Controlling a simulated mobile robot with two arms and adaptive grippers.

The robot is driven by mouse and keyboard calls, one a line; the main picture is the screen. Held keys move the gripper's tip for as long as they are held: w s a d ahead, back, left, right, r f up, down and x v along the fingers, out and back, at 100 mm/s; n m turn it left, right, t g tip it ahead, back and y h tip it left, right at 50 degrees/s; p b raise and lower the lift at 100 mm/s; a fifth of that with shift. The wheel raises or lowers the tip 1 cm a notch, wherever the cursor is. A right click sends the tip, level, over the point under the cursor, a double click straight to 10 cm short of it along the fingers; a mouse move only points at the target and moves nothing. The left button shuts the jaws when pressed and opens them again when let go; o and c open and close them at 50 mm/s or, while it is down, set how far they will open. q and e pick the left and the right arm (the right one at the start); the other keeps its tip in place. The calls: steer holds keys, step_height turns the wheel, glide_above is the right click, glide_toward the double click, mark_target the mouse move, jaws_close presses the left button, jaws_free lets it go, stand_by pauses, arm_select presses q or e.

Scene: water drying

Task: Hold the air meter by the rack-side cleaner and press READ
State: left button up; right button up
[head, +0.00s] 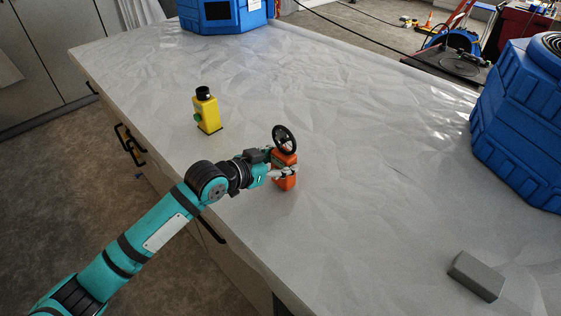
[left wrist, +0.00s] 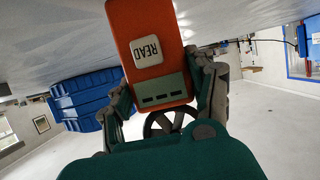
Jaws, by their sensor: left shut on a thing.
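The air meter is orange (head: 286,182) with a black spoked wheel (head: 284,139) at its top, near the table's front edge. My left gripper (head: 284,171) is shut on its body. I cannot tell whether its base touches the table. In the left wrist view the meter (left wrist: 150,20) appears upside down between the fingers, with a pale READ button (left wrist: 149,52) and a greenish display (left wrist: 160,93) showing dashes. A blue cleaner (head: 222,14) stands at the far end and another blue cleaner (head: 519,120) at the right; I cannot tell which is rack-side. My right gripper is out of view.
A yellow device (head: 207,115) with a black top and a green side button stands left of the meter. A grey block (head: 476,275) lies at the lower right of the table (head: 370,130). The table's middle is clear.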

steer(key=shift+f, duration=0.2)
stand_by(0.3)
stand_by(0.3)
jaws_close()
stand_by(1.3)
